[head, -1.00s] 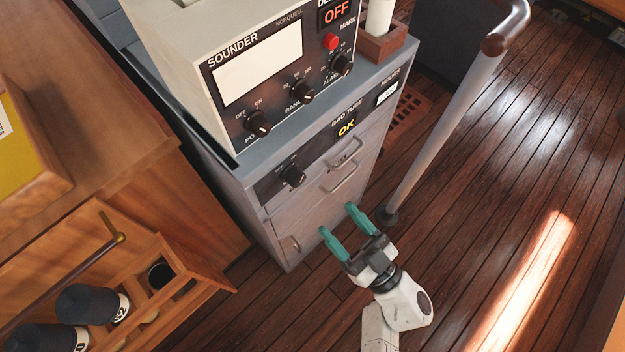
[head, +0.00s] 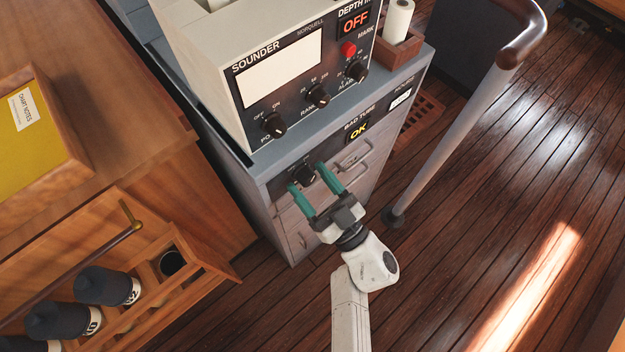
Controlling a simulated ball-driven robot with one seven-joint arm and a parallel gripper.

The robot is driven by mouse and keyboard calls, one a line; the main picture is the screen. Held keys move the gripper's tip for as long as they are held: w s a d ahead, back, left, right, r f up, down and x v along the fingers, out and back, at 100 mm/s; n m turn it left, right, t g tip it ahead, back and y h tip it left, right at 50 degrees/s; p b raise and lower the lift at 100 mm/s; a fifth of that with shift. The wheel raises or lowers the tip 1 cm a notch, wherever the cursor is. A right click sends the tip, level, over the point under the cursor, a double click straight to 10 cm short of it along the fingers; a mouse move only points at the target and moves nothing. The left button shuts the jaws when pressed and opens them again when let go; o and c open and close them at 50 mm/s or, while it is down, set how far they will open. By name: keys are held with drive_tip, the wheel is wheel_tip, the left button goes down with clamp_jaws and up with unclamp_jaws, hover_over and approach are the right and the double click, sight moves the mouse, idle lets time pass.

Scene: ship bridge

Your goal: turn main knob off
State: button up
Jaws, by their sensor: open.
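A black knob (head: 304,175) sits on the dark lower panel of the grey cabinet (head: 222,158), under the sounder. Its label is not readable, so I cannot confirm from the picture that it is the main knob. My gripper (head: 307,177) is open, its two green fingers pointing at this panel. One fingertip shows on each side of the knob. I cannot tell whether they touch it.
The sounder (head: 196,70) on top has several knobs, a red button (head: 348,49) and an "OFF" display (head: 355,22). Drawer handles are below the panel. A grey rail post (head: 450,140) stands right; a wooden rack (head: 130,290) is at lower left.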

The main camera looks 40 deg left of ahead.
drive_tip(key=c, duration=1)
drive_tip(key=shift+c, duration=0.2)
drive_tip(key=shift+f+n+b, duration=0.1)
drive_tip(key=shift+n+b, duration=0.25)
drive_tip(key=shift+n, duration=0.05)
drive_tip(key=n+b, duration=0.1)
drive_tip(key=n+g+b, duration=0.1)
drive_tip(key=shift+w+n+g, duration=0.2)
drive_tip(key=shift+n+g, duration=0.1)
drive_tip(key=n+g+b, duration=0.1)
drive_tip(key=n, duration=0.1)
drive_tip(key=n+g+b, duration=0.1)
drive_tip(key=n, duration=0.2)
drive_tip(key=shift+w+g+h+b, duration=0.1)
drive_tip(key=shift+g+h+b, duration=0.2)
drive_tip(key=shift+h, duration=0.1)
drive_tip(key=n+g+b, duration=0.1)
drive_tip(key=n, duration=0.1)
drive_tip(key=n+h, duration=0.1)
drive_tip(key=n, duration=0.1)
drive_tip(key=shift+w+n+g+b, duration=0.1)
drive_tip(key=shift+n+g+b, duration=0.2)
drive_tip(key=shift+g+b, duration=0.1)
drive_tip(key=shift+r+n+g+h+b, duration=0.15)
drive_tip(key=shift+n+g+h+b, duration=0.1)
drive_tip(key=shift+n, duration=0.55)
drive_tip(key=shift+r+n+g+h+b, duration=0.15)
drive_tip(key=shift+n+h, duration=0.1)
drive_tip(key=shift+n, duration=0.55)
